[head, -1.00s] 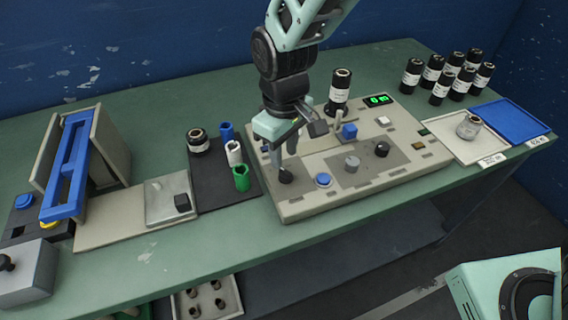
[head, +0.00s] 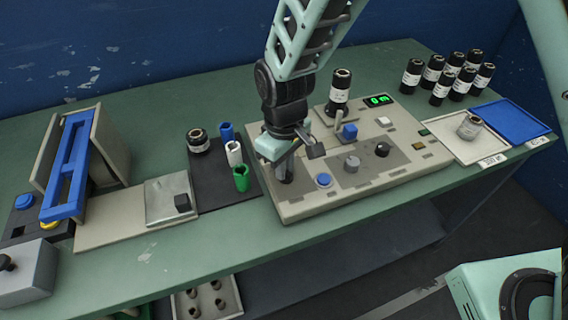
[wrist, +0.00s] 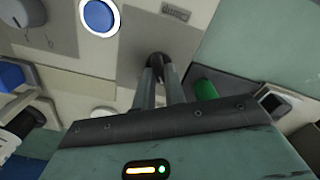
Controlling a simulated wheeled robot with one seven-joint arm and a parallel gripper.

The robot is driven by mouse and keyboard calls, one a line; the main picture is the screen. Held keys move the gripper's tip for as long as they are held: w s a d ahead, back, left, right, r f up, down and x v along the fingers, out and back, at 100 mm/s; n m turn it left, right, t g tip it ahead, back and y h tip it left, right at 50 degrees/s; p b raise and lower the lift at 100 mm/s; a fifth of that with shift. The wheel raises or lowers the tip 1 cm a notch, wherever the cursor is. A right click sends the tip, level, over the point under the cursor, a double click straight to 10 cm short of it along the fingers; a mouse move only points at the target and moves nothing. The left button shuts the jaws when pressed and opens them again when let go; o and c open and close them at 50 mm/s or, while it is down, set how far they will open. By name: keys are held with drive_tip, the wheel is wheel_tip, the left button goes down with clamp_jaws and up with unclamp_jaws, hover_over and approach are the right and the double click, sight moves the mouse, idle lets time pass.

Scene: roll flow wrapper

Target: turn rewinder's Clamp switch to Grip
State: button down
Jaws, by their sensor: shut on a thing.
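The rewinder (head: 300,208) is a beige panel with knobs, buttons and a green-lit display (head: 377,100). My gripper (head: 284,178) points down at its front-left corner. In the wrist view my gripper's fingers (wrist: 158,86) are closed on a dark switch knob (wrist: 157,60), taken to be the Clamp switch. Only the top of this knob shows between and beyond the fingers. In the head view the knob is mostly hidden by the fingers. Its markings and the way it points cannot be read.
Right of the gripper are a blue button (head: 324,180), a grey knob (head: 352,164) and a black knob (head: 382,149). A black roll (head: 340,90) stands at the panel's back. Blue, white and green (head: 241,178) cores stand close on the left.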

drive_tip(key=shift+r+m+p, duration=0.1)
drive_tip(key=shift+m+p, duration=0.65)
drive_tip(key=shift+m, duration=0.05)
drive_tip(key=m+p, duration=0.3)
drive_tip(key=m, duration=0.1)
drive_tip(key=shift+w+d+r, duration=0.1)
drive_tip(key=m+p, duration=0.3)
drive_tip(key=m, duration=0.3)
drive_tip(key=shift+d, duration=0.15)
drive_tip(key=shift+w+m, duration=0.1)
drive_tip(key=shift+m, duration=0.2)
drive_tip(key=c, duration=1.5)
unclamp_jaws()
drive_tip(key=shift+o, duration=0.2)
wheel_tip(320, 180, up, 17)
drive_tip(key=shift+b, duration=0.35)
